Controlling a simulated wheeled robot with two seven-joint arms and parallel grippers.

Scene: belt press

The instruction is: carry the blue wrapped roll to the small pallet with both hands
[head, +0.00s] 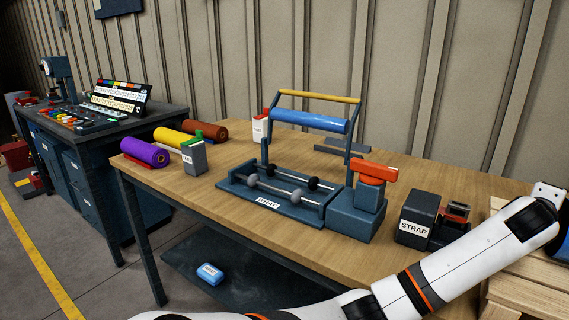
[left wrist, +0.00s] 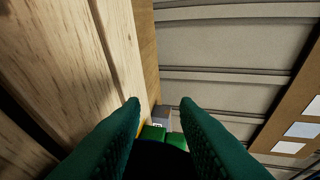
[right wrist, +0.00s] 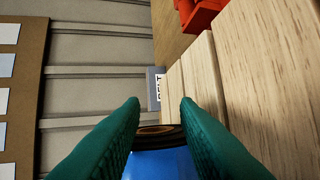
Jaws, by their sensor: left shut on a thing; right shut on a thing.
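The blue wrapped roll (right wrist: 158,164) shows low between the fingers in the right wrist view, with a brown layered end. My right gripper (right wrist: 160,104) is shut on it. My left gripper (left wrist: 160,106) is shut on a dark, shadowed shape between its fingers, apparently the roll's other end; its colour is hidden. Neither gripper shows in the head view. The small pallet (head: 528,268) of pale slats is at the right edge there, partly behind my white arm. Pale slats (left wrist: 45,75) also fill the left of the left wrist view. Contact between roll and slats cannot be told.
The workbench (head: 185,198) holds a wrapping stand (head: 268,203) with a blue film roller, a strap box (head: 415,218) near the pallet, and purple (head: 145,152), yellow (head: 172,138) and brown (head: 206,129) rolls. The ribbed wall (head: 400,70) stands behind.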

